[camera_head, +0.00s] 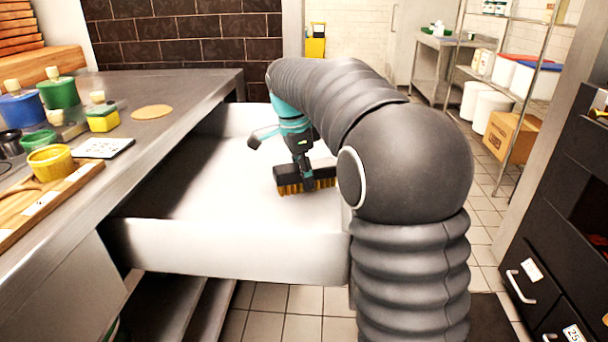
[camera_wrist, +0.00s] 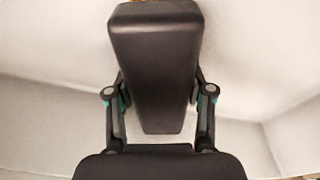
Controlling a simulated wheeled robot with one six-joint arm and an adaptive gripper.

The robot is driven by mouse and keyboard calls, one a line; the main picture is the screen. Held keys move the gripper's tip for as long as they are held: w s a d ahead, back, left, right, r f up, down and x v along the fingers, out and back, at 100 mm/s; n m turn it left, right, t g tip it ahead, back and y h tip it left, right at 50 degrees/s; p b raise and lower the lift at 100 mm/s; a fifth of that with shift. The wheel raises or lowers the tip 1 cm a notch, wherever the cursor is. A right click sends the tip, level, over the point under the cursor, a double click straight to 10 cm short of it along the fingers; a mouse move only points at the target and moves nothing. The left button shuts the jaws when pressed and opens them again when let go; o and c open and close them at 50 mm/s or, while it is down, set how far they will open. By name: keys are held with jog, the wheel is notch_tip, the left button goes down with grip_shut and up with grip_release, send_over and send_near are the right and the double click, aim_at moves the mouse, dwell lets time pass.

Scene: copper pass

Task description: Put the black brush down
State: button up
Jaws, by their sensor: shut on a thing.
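The black brush (camera_head: 322,176) has a dark block and yellow bristles pointing down. My gripper (camera_head: 304,165) is shut on its block and holds it inside a pale, open-topped basin or drawer (camera_head: 235,247) beside the counter. In the wrist view the brush (camera_wrist: 157,65) fills the top middle, with a finger of my gripper (camera_wrist: 160,100) on each side. I cannot tell whether the bristles touch the basin floor. My own arm hides the basin's right side.
The steel counter (camera_head: 190,95) on the left holds several pots, a wooden board (camera_head: 45,205), a yellow-and-green sponge (camera_head: 103,118) and a round tan disc (camera_head: 152,111). Dark drawers (camera_head: 545,260) stand at the right. The basin's left floor is clear.

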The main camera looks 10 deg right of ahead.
aim_at(296, 167)
jog(key=o, duration=1.3)
jog(key=shift+c, duration=0.2)
jog(key=r, duration=0.4)
jog(key=a+r+p, duration=0.1)
jog(key=r, duration=0.7)
jog(key=shift+s+a, duration=0.1)
jog(key=shift+a, duration=0.3)
